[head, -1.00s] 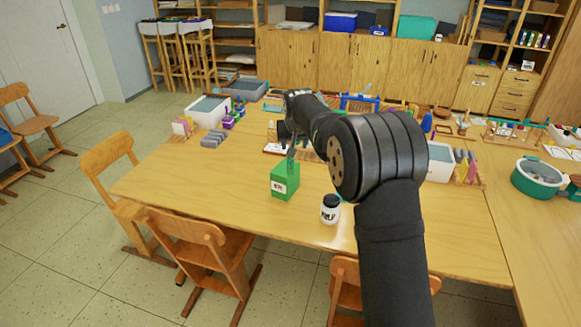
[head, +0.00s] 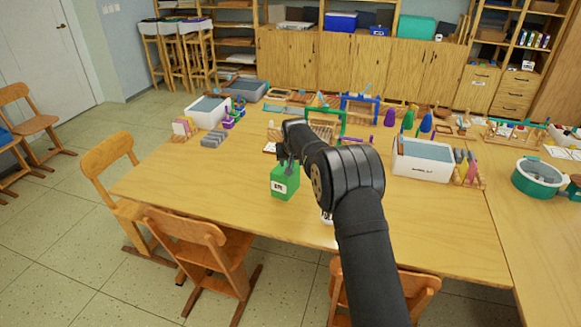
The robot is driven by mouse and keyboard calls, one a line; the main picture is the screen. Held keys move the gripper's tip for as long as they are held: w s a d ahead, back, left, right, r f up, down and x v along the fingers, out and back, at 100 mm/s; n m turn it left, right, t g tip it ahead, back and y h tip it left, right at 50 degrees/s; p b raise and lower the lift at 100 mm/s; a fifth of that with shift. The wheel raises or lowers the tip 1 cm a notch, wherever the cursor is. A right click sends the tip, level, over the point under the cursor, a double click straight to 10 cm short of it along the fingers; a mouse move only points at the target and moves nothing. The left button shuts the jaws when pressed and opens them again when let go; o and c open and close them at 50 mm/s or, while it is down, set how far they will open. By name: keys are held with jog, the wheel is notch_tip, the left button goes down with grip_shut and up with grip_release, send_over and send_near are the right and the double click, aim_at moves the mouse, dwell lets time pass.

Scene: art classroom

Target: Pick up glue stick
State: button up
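I cannot make out a glue stick for certain; it may be hidden or too small to tell. My gripper (head: 287,166) is low over the table, at the top of the green box (head: 284,186) with a white label. It overlaps the box's top edge in the picture; I cannot tell whether they touch. The fingers are small and dark, and their opening is not clear. My arm covers part of the table behind and to the right of the box.
A white jar (head: 325,217) is mostly hidden behind my arm. Grey-filled white bins stand at the back left (head: 209,111) and right (head: 423,159). Small frames and coloured cones line the table's back. The table's front left (head: 190,185) is clear.

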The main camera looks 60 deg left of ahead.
jog(key=shift+x, duration=2.1)
jog(key=shift+s, duration=0.1)
grip_shut()
